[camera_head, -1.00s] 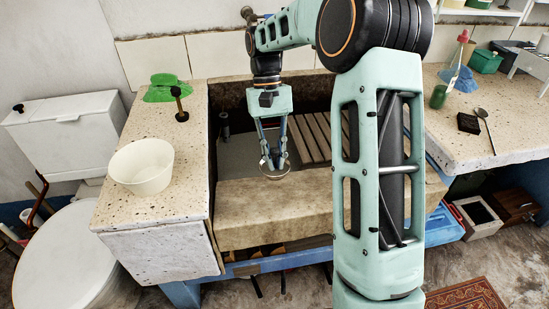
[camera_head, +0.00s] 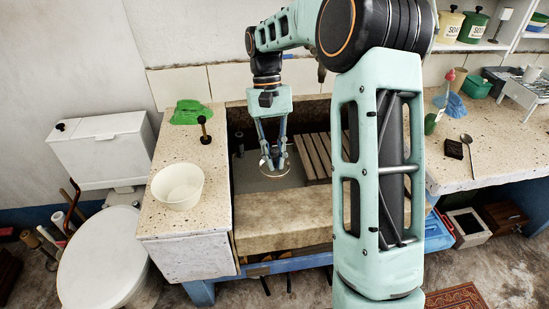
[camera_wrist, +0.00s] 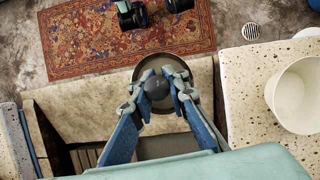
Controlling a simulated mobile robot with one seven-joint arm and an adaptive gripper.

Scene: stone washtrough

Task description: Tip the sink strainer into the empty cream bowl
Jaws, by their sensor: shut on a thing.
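The sink strainer (camera_wrist: 181,68) is a round, dark disc in the wrist view, with a dark knob in its middle. It also shows in the head view (camera_head: 275,170) as a small round piece with a pale rim. My gripper (camera_wrist: 158,86) is shut on its knob; in the head view my gripper (camera_head: 272,152) holds it over the trough opening. I cannot tell what lies in the strainer. The cream bowl (camera_head: 178,188) stands upright on the speckled stone counter, left of my gripper. In the wrist view the bowl (camera_wrist: 297,98) is at the right and looks empty.
The trough's stone front ledge (camera_head: 283,222) lies below my gripper, and a wooden slatted rack (camera_head: 315,155) lies right of it. A dark upright plunger-like piece (camera_head: 205,130) and a green cloth (camera_head: 190,112) are behind the bowl. The counter around the bowl's front is clear.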

